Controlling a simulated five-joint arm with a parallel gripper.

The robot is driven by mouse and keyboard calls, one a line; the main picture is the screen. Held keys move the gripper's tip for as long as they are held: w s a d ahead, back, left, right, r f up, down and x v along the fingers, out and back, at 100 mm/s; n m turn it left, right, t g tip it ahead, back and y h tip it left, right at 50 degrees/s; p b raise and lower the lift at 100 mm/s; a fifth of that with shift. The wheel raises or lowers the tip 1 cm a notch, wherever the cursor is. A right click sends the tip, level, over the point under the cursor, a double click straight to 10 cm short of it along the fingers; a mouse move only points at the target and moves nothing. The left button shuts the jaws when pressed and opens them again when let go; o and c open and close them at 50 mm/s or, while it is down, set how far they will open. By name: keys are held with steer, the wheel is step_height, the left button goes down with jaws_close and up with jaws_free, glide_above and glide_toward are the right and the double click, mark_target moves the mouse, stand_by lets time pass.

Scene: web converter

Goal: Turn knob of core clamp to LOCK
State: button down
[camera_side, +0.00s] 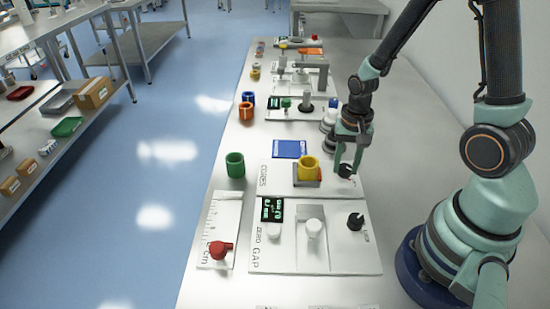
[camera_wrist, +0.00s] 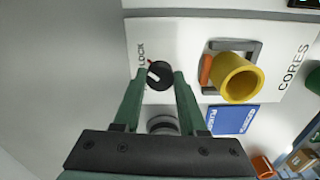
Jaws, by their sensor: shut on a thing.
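The black round knob (camera_wrist: 162,78) of the core clamp sits on the white CORES panel (camera_wrist: 148,32) in the wrist view, beside the printed word LOCK (camera_wrist: 141,55). The knob shows a white pointer mark and a small red mark on its LOCK side. My gripper (camera_wrist: 160,74) is shut on the knob, one finger on each side. In the side view my gripper (camera_side: 348,168) points down at the knob (camera_side: 346,171) at the panel's right end. A yellow core (camera_wrist: 237,77) stands in the grey clamp bracket (camera_wrist: 254,48), with an orange piece (camera_wrist: 206,70) against its side.
A green core (camera_side: 235,164) stands to the left. The GAP panel (camera_side: 285,260) with its own black knob (camera_side: 355,221) is in front. Orange and blue cores (camera_side: 246,111) stand farther back.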

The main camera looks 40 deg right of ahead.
mark_target(346, 167)
steer(key=shift+c, duration=2.3)
jaws_free()
step_height(346, 167, up, 12)
steer(key=a+r+n+t, duration=0.5)
steer(key=a+r+n, duration=0.2)
steer(key=r+n, duration=0.3)
steer(key=shift+s+r+t, duration=0.3)
steer(key=shift+s+r, duration=0.05)
